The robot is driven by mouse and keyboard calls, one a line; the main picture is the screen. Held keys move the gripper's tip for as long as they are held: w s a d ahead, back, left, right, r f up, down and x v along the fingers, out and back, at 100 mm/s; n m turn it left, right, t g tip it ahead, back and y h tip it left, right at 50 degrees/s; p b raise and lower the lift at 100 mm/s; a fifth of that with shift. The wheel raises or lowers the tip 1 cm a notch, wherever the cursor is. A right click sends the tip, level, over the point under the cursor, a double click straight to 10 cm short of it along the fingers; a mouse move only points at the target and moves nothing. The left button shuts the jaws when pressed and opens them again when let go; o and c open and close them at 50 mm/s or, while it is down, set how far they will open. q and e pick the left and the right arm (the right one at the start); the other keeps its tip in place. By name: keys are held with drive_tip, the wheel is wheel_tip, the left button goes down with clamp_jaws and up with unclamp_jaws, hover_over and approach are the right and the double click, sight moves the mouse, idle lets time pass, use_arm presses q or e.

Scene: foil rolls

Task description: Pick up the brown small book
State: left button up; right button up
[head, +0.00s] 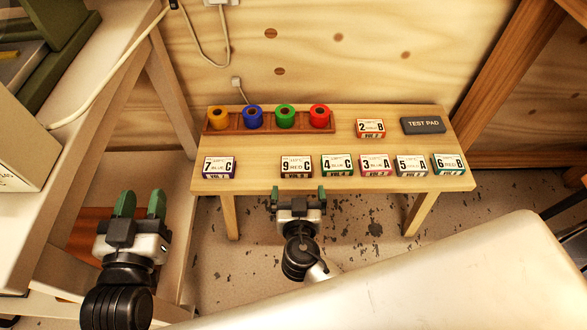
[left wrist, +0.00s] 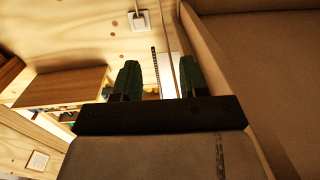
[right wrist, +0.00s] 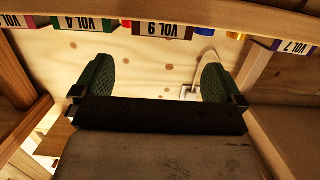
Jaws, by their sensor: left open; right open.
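The brown small book (head: 297,167), marked 9, lies on the wooden table near its front edge, between a gap on its left and the green book. In the right wrist view the brown book (right wrist: 162,31) shows its VOL 9 side at the top, beyond the fingers. My right gripper (head: 298,196) is open and empty just in front of the table edge, lined up with the brown book and not touching it. My left gripper (head: 141,205) is open and empty at the left, away from the table.
The purple book (head: 219,167) is to the left. Behind are a rack of tape rolls (head: 270,126), an orange book (head: 370,128) and a dark test pad (head: 423,125). A bench (head: 90,120) rises at left.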

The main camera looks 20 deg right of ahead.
sight(296, 166)
drive_tip(key=x, duration=0.5)
drive_tip(key=shift+w, duration=0.1)
drive_tip(key=x, duration=0.4)
drive_tip(key=shift+w+f+b, duration=0.15)
drive_tip(key=shift+b, duration=0.15)
use_arm(q)
drive_tip(key=shift+w+d+r+t+h, duration=0.1)
drive_tip(key=shift+d+r+t+h, duration=0.1)
drive_tip(key=shift+r+t, duration=0.25)
drive_tip(key=shift+d+r+t+h, duration=0.1)
drive_tip(key=shift+r+t+h, duration=0.1)
drive_tip(key=shift+r+t, duration=0.25)
use_arm(e)
drive_tip(key=shift+a, duration=0.1)
use_arm(q)
drive_tip(key=shift+r, duration=0.1)
use_arm(e)
drive_tip(key=shift+c, duration=0.3)
drive_tip(key=c, duration=0.7)
